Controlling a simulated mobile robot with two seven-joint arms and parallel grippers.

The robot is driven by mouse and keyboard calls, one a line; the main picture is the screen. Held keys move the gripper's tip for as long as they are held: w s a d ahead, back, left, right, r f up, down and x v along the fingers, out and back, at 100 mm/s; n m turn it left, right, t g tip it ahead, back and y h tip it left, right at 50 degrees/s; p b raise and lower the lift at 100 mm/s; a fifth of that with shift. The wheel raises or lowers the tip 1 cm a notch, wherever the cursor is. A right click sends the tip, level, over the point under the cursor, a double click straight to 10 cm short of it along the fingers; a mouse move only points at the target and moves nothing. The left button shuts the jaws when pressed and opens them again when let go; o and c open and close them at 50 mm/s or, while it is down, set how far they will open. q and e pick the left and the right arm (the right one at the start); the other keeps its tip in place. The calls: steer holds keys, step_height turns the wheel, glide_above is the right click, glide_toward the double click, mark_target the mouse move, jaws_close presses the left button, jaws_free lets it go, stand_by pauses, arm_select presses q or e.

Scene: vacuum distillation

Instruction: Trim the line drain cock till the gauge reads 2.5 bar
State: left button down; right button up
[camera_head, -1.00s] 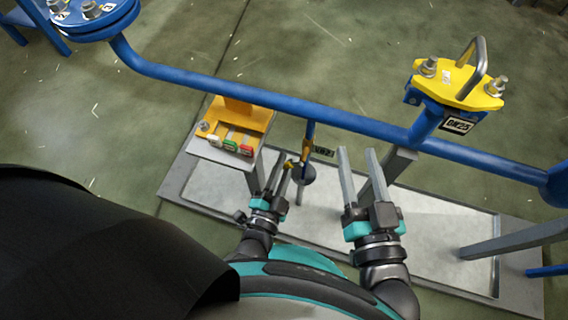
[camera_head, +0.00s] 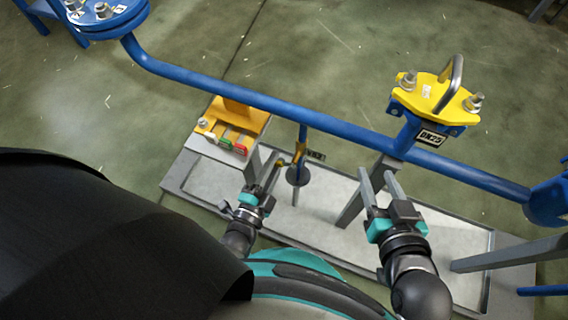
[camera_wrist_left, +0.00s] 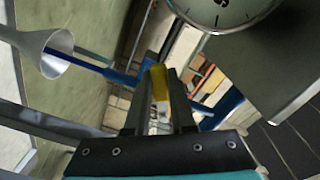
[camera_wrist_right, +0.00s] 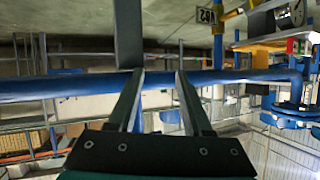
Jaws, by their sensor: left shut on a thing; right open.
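The drain cock (camera_head: 299,152) hangs on a short blue branch below the long blue line, with yellow on its body. My left gripper (camera_head: 266,170) is at its left side. In the left wrist view, the fingers are shut on the cock's yellow lever (camera_wrist_left: 158,84). The gauge (camera_wrist_left: 222,10) shows only the lower part of its white dial there, so its needle cannot be read. It also shows small at the top right of the right wrist view (camera_wrist_right: 292,14), unreadable. My right gripper (camera_head: 379,180) is open and empty, below the line.
A funnel (camera_head: 298,176) sits under the cock. The blue line (camera_head: 340,137) crosses above both grippers. A yellow flanged piece (camera_head: 436,97) with a metal handle stands at right. A grey post (camera_head: 362,198) rises close to my right gripper. A stand with coloured tags (camera_head: 226,141) is at left.

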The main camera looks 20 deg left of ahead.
arm_select(q)
steer(key=shift+w+a+r+m+p, duration=0.1)
steer(key=shift+a+r+m+p, duration=0.1)
steer(key=shift+r+m+p, duration=0.6)
steer(key=shift+a+m+p, duration=0.15)
steer(key=shift+m+p, duration=0.15)
steer(key=shift+m, duration=0.8)
arm_select(e)
steer(key=shift+s+d+f+g+h, duration=0.15)
steer(key=shift+s+d+g+h, duration=0.25)
steer(key=shift+d+g, duration=0.35)
steer(key=shift+s+d+f+g+h, duration=0.2)
steer(key=shift+s+d+g+h, duration=0.2)
steer(key=shift+d+g, duration=0.35)
steer(key=shift+s+d+f+g+h, duration=0.15)
steer(key=shift+s+d+g+h, duration=0.2)
steer(key=shift+d+g, duration=0.4)
steer(key=shift+d, duration=0.2)
arm_select(q)
steer(key=c, duration=0.8)
jaws_free()
steer(key=shift+o, duration=0.2)
